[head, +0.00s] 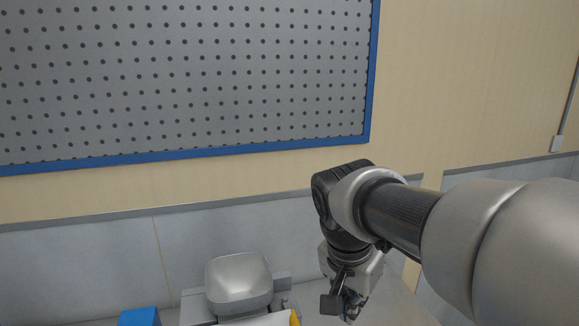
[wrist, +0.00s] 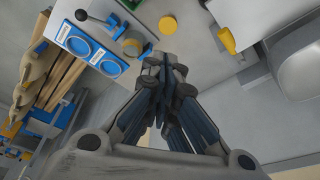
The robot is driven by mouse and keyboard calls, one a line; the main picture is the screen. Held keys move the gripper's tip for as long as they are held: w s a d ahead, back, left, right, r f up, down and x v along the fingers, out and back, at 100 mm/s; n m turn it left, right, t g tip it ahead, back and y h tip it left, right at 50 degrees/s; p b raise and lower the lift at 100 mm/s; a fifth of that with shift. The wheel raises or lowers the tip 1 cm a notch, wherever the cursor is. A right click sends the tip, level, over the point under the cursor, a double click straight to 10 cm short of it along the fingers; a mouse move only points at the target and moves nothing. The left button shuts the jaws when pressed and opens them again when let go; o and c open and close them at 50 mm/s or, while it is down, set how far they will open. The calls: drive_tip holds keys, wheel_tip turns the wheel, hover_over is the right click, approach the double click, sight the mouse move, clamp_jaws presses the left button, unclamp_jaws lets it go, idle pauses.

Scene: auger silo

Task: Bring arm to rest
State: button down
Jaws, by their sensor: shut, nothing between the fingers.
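My arm reaches in from the right of the head view, and its wrist bends downward. My gripper (head: 345,305) hangs fingers-down near the bottom edge, to the right of a silver rounded hopper-like vessel (head: 238,280) and apart from it. In the wrist view my gripper (wrist: 164,68) has its dark fingers together, with nothing between them. The surface lies some way beyond the fingertips.
A blue block (head: 140,317) and a yellow piece (head: 294,317) show low in the head view. The wrist view shows a blue panel with rings (wrist: 88,48), a yellow disc (wrist: 168,24), a yellow cylinder (wrist: 227,40) and wooden strips (wrist: 62,85). A pegboard (head: 190,75) hangs behind.

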drive_tip(key=s+d+f+n+t+y, duration=0.1)
drive_tip(key=s+n, duration=0.7)
drive_tip(key=s, duration=0.9)
wheel_tip(320, 180, down, 2)
drive_tip(key=shift+s+d+f+t+y, duration=0.1)
drive_tip(key=shift+s+d+t+y, duration=0.3)
drive_tip(key=shift+d+t, duration=0.5)
